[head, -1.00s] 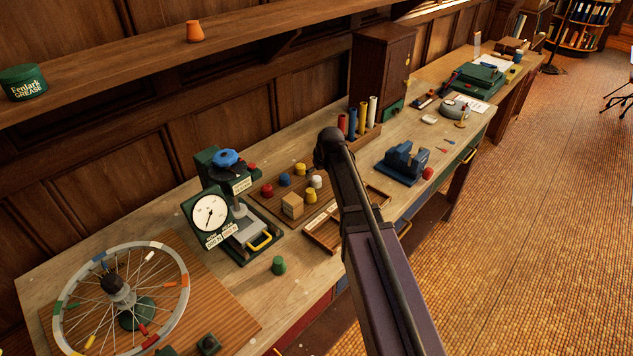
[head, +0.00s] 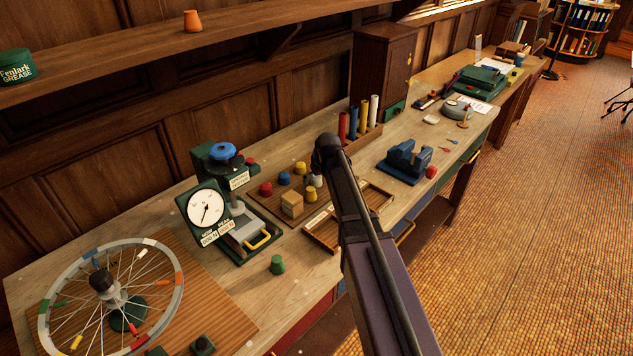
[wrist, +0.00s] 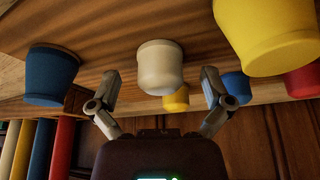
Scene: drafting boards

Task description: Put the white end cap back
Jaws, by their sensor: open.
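The white end cap (wrist: 160,68) is in the middle of the wrist view, which looks upside down. My gripper (wrist: 160,88) is open, with one finger on each side of the white cap in the picture. I cannot tell whether either finger touches it. In the head view the white end cap (head: 315,181) stands on the brown ribbed board (head: 264,204), partly hidden by my arm. My gripper is hidden there behind the arm. Red, blue, yellow and white tubes (head: 363,116) stand upright in a wooden rack behind the caps.
A blue cap (wrist: 52,76), a large yellow cap (wrist: 265,35) and a red cap (wrist: 302,80) are near the white one.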

